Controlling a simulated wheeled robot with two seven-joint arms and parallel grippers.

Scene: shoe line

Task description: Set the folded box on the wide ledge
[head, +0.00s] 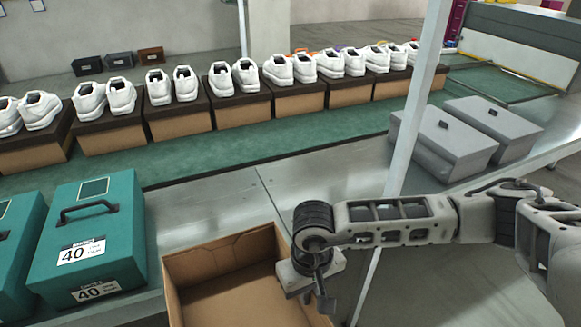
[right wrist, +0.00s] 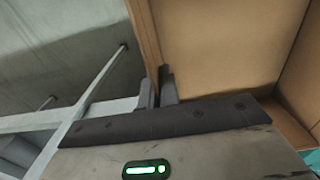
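The folded box (head: 215,251) is an open, empty brown cardboard box at the bottom middle of the head view. Its inside also fills the upper right of the right wrist view (right wrist: 225,45). The wide ledge (head: 205,215) is the grey metal surface in front of the green conveyor; the box overlaps its front edge in the picture. What bears the box underneath is hidden. My right gripper (head: 322,296) is at the box's right side. In the right wrist view its two fingers (right wrist: 157,90) are close together, one on each side of the box's wall. My left gripper is not in view.
Teal boxes (head: 88,245) labelled 40 stand on the ledge at left. Grey lidded boxes (head: 445,140) stand at right. White shoes on brown boxes (head: 180,122) line the green conveyor (head: 240,140). A pale post (head: 405,165) rises beside my right arm. The ledge's middle is bare.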

